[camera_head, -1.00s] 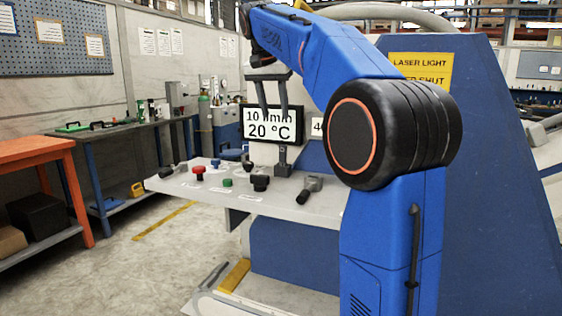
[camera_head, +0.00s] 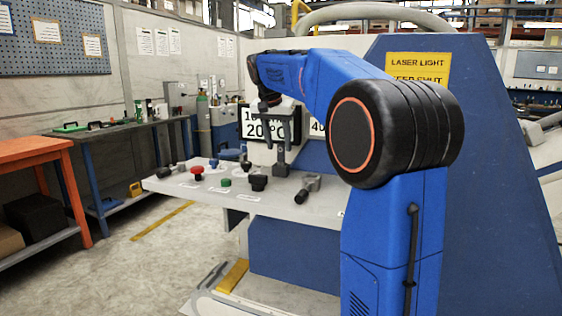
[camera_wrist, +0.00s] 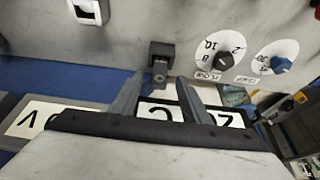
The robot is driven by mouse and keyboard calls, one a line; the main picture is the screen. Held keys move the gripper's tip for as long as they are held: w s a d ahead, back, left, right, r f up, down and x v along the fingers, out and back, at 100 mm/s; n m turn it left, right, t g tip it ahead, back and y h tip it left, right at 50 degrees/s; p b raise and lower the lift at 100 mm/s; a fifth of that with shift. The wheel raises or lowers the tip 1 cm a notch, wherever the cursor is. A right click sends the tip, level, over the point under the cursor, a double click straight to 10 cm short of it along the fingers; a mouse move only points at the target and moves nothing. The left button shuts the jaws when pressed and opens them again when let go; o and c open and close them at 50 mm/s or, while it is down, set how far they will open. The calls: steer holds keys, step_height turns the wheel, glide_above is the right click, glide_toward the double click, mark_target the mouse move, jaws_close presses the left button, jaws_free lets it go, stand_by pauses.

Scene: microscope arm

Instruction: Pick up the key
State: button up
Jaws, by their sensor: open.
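My gripper (camera_head: 278,143) is open and empty in front of a display (camera_head: 250,126) above the slanted control panel (camera_head: 178,184). In the wrist view, its two fingers (camera_wrist: 161,80) point at a dark block on a square base (camera_wrist: 160,62), with a gap between. I cannot tell whether this block is the key or part of the display's stand. A dark lever-like piece (camera_head: 307,189) lies on the panel right of the gripper. No shape is plain enough to be named the key with certainty.
The panel carries a red knob (camera_head: 197,173), a green knob (camera_head: 226,182), a large black knob (camera_head: 258,183), a black dial knob (camera_wrist: 225,60) and a blue knob (camera_wrist: 283,64). A workbench (camera_head: 95,134) and an orange table (camera_head: 36,147) stand at the left.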

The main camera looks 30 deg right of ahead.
mark_target(280, 148)
steer(key=x, duration=0.5)
steer(key=shift+d+r, duration=0.1)
jaws_close()
steer(key=shift+r, duration=0.1)
